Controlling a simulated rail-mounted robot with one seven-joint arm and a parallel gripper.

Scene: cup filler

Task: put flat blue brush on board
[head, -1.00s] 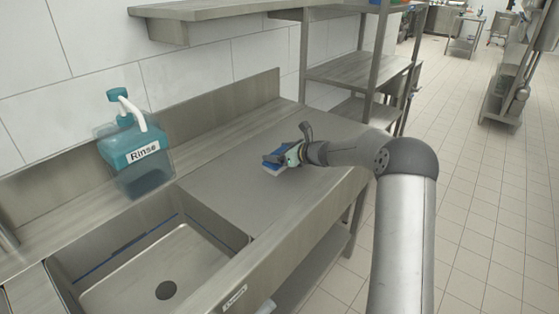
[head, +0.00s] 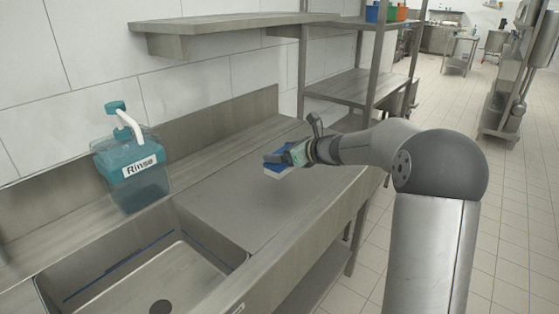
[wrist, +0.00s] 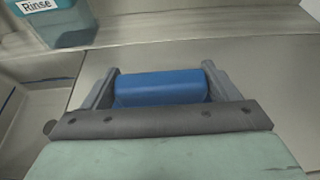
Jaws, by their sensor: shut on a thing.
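The flat blue brush (wrist: 160,88) is held between the two fingers of my gripper (wrist: 160,85) in the wrist view. In the head view the blue brush (head: 277,164) shows at the end of my gripper (head: 281,160), with a pale underside. It is above the steel counter to the right of the sink, and a soft shadow lies below it. My gripper is shut on the brush. I cannot make out a board for certain in these frames.
A teal bottle labelled Rinse (head: 131,163) stands behind the sink (head: 120,291). The steel counter (head: 225,205) is clear around the brush. A wall shelf (head: 230,24) hangs above. A rack (head: 345,87) with coloured containers (head: 385,13) stands at the back right.

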